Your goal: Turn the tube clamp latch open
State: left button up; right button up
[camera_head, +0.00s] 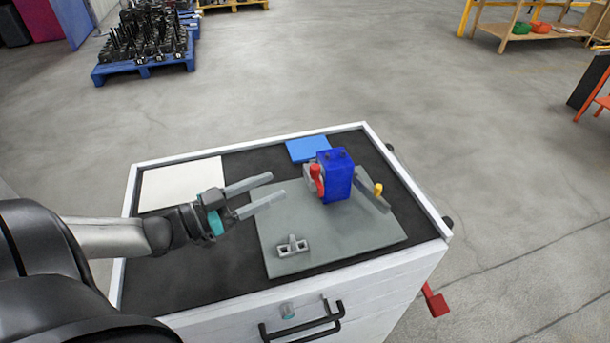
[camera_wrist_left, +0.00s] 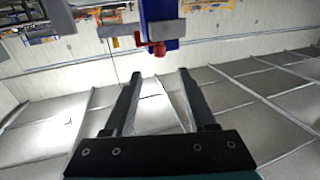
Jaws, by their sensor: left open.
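The tube clamp appears as a blue block (camera_head: 338,178) with a red latch (camera_head: 318,180) on its left side. It stands upright on a grey plate on the cart top. In the left wrist view the blue block (camera_wrist_left: 160,12) is at the top, with the red latch (camera_wrist_left: 157,48) below it, beyond my fingertips. My left gripper (camera_head: 277,185) is open and empty, its two fingers pointing right toward the latch with a gap between. In the left wrist view the open fingers (camera_wrist_left: 160,73) show nothing between them. My right gripper is not in view.
The grey plate (camera_head: 350,237) also carries a small grey bracket (camera_head: 292,246) at its front and a yellow-tipped part (camera_head: 378,189) right of the block. A blue pad (camera_head: 307,148) lies behind, a white sheet (camera_head: 180,184) at left. The cart has a raised white rim (camera_head: 408,182).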

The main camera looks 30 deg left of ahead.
aim_at(311, 170)
pick_arm(q)
jog(key=b+x, duration=0.2)
jog(key=x, duration=0.4)
jog(key=shift+w+d, duration=0.1)
jog(key=shift+w, duration=0.15)
jog(key=shift+w+d+b, duration=0.3)
jog(key=shift+w+b, duration=0.1)
jog(key=shift+w, duration=0.25)
jog(key=shift+w+d, duration=0.3)
jog(key=shift+w, duration=0.25)
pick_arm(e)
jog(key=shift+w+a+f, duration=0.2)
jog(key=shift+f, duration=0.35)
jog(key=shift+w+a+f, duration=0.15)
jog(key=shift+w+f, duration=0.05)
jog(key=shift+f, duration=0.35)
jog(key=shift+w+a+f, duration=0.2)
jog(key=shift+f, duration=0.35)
pick_arm(q)
jog(key=shift+c, duration=0.3)
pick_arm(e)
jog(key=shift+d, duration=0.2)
pick_arm(q)
grip_shut()
